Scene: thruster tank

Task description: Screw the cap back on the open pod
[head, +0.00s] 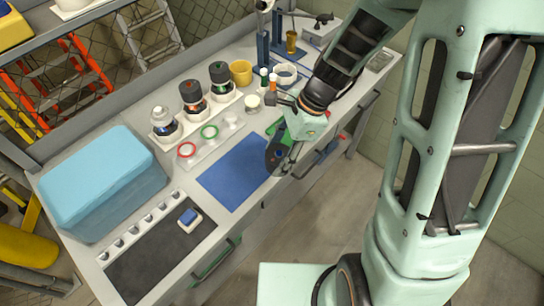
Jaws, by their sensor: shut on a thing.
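The open pod (163,122) stands upright at the left end of a white rack, with a pale top and a blue band. Beside it stand two pods with dark caps, one with an orange-red mark (191,97) and one with a green mark (220,80). My gripper (277,160) is to the right of the pods, above the right edge of the blue mat. It is shut on a dark round thing, seemingly the cap (279,154), with a small blue mark. The fingers and cap overlap, so the exact grip is unclear.
A white tray (210,142) with red and green rings lies before the pods. The blue mat (233,175) is bare. A blue-lidded box (103,175) stands left. A yellow cup (241,72), small bottles and a stand are toward the back right.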

